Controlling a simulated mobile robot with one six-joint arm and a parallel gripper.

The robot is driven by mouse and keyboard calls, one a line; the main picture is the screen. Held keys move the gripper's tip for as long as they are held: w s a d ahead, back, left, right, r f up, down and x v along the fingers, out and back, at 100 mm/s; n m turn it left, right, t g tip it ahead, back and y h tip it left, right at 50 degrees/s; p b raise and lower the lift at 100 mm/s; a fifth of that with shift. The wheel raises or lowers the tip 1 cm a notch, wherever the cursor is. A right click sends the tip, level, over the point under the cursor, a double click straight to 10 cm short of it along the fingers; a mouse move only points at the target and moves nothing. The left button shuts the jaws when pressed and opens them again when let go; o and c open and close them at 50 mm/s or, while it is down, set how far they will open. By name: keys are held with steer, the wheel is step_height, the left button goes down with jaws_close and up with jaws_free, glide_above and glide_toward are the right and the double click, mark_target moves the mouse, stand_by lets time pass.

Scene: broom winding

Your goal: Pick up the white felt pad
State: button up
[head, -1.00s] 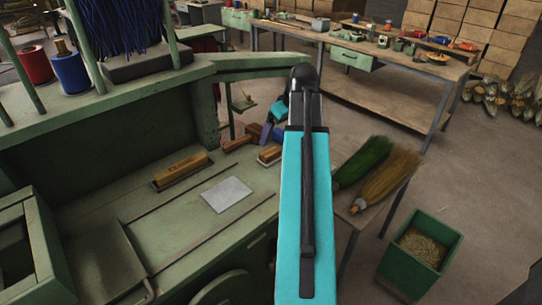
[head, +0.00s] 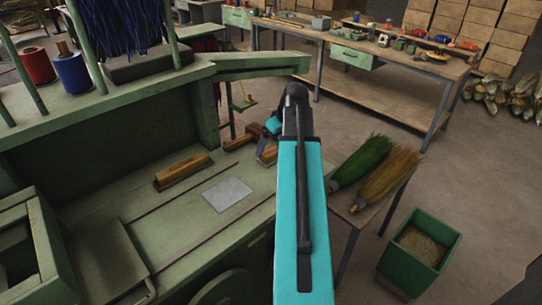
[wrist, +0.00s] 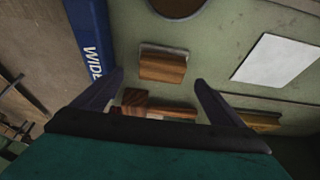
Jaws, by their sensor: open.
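The white felt pad (head: 227,194) is a flat pale rectangle lying on the green bench top, left of my arm in the head view. It also shows at the upper right of the wrist view (wrist: 278,58). My gripper (wrist: 159,78) is open and empty, with its fingers spread on either side of a wooden block (wrist: 163,68) lower down. In the head view my gripper (head: 266,152) is partly hidden by my arm, beyond the pad and to its right. It is apart from the pad.
A wooden brush-like block (head: 183,170) lies left of the pad. A wooden mallet-shaped piece (wrist: 150,108) lies near my fingers. A blue box (wrist: 88,38) stands at the left of the wrist view. Two brush heads (head: 390,175) and a green bin (head: 420,250) are to the right.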

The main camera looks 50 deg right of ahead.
mark_target(270, 150)
steer(key=shift+p+x, duration=0.9)
steer(key=shift+x, duration=1.7)
steer(key=shift+s+a, duration=0.1)
steer(key=shift+a, duration=0.05)
steer(key=c, duration=1.2)
steer(key=shift+o, duration=0.2)
steer(key=shift+r, duration=0.15)
